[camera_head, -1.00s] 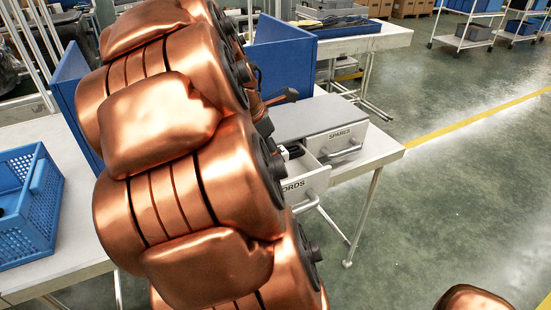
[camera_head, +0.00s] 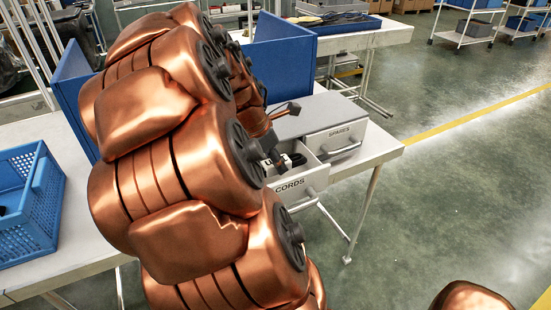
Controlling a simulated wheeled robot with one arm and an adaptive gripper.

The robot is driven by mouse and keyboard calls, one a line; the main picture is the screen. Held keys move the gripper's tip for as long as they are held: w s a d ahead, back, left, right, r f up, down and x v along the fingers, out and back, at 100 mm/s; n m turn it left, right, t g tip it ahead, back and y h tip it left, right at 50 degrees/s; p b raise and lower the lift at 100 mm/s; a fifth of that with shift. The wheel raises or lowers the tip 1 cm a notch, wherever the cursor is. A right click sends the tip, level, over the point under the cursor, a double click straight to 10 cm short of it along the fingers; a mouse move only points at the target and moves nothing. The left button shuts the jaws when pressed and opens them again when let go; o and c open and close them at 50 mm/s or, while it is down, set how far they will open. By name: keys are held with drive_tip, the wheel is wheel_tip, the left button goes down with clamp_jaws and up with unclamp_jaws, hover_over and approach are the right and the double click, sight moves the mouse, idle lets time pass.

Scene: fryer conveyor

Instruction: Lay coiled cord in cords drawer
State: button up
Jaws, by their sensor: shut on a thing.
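The cords drawer (camera_head: 291,187), light grey with a "CORDS" label and a bar handle, is pulled open at the front of a grey cabinet. My gripper (camera_head: 274,154) is a small dark shape at the open drawer's left side, mostly hidden by my copper arm. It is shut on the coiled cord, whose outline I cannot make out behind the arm. Dark items (camera_head: 297,159) show inside the drawer beside the gripper. I cannot tell whether any of them is the held cord.
A blue divider panel (camera_head: 287,57) stands behind the cabinet. A blue basket (camera_head: 38,215) sits on the table at left. The floor right of the table is clear.

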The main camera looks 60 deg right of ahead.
drive_tip(key=shift+f, duration=0.4)
drive_tip(key=o, duration=1.2)
drive_tip(key=shift+r, duration=0.65)
drive_tip(key=b+v, duration=0.1)
drive_tip(key=v, duration=1.1)
